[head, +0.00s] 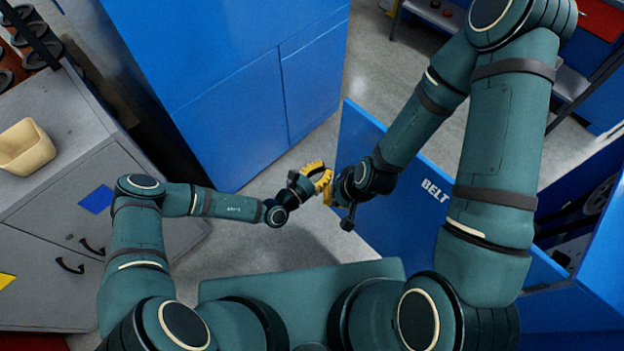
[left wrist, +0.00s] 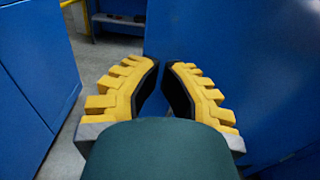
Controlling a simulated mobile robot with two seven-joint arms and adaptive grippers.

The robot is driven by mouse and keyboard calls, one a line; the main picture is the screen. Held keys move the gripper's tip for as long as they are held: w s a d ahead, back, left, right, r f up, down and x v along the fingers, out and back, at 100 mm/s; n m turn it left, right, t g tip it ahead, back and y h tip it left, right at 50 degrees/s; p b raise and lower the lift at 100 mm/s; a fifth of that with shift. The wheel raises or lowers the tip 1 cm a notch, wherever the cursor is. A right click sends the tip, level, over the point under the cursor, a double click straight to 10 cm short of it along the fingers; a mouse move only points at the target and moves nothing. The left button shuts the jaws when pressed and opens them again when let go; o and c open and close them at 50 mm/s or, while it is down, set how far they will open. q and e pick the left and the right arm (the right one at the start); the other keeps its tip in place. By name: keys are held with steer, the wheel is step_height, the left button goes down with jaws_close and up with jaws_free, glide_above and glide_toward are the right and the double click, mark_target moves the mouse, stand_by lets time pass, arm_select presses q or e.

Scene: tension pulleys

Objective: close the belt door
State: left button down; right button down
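The belt door (head: 385,165) is a blue panel with white "BELT" lettering, standing swung open from the blue machine at the right. Blue panelling that may be its face fills the right of the left wrist view (left wrist: 230,40). My left gripper (head: 326,176) is at the free-edge side of the door. In the left wrist view its yellow fingers (left wrist: 163,66) come together at the tips with a narrow dark gap and nothing held. My right gripper (head: 334,200) is close beside it, in front of the door; its fingers are mostly hidden. Door contact is unclear.
A tall blue cabinet (head: 230,80) stands behind my left gripper. A grey cabinet (head: 60,190) with a cream bin (head: 25,148) is at the left. Pulleys (head: 598,197) show inside the machine at the right. Grey floor (head: 375,60) is clear behind the door.

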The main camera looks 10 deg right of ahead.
mark_target(341, 155)
arm_select(q)
steer(key=x, duration=0.6)
steer(key=shift+b, duration=0.4)
